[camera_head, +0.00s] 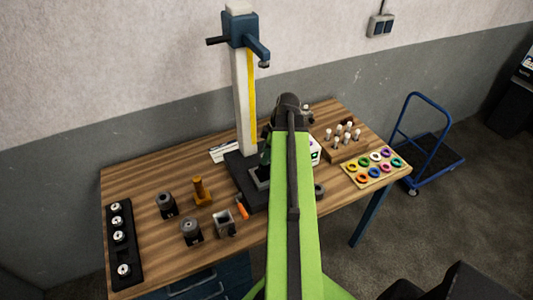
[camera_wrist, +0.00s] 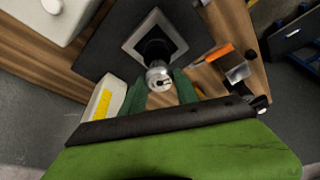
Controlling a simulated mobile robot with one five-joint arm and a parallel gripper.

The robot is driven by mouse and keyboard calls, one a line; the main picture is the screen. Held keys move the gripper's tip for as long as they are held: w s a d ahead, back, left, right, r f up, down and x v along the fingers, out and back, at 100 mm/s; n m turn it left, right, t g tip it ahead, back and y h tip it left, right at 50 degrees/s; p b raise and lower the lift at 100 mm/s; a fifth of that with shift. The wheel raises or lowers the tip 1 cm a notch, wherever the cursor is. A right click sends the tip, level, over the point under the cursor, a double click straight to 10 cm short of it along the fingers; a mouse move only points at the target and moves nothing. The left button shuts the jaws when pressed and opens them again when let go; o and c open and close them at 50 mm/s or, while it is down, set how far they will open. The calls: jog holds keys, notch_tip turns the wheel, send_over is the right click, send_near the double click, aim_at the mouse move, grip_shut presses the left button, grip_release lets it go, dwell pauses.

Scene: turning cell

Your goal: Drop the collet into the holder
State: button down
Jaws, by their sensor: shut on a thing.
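In the wrist view my gripper (camera_wrist: 159,86) has its dark green fingers shut on a silver, slotted round collet (camera_wrist: 158,76). Beyond the collet is a square grey-framed holder (camera_wrist: 133,44) with a dark opening, on a dark base plate. The collet overlaps the near corner of the frame in this view; its height above the frame cannot be told. In the head view the holder (camera_head: 262,172) sits on the press base, partly hidden by my green arm. The collet is hidden there.
A black rack (camera_head: 125,254) of several silver collets lies at the table's left. Grey tooling blocks (camera_head: 224,222), a brass-coloured piece (camera_head: 202,192) and an orange-handled tool (camera_head: 242,210) stand near the base. The tall press column (camera_head: 243,105) rises beside my arm.

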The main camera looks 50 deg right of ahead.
jog(key=shift+f+b, duration=1.3)
jog(key=shift+f, duration=0.3)
jog(key=shift+w+f+b, duration=0.1)
jog(key=shift+f+b, duration=0.3)
jog(key=c, duration=0.8)
grip_release()
jog(key=shift+c, duration=0.2)
jog(key=shift+r, duration=0.15)
jog(key=p+v, duration=1.6)
jog(key=v, duration=0.1)
jog(key=shift+p, duration=0.35)
jog(key=shift+d, duration=0.15)
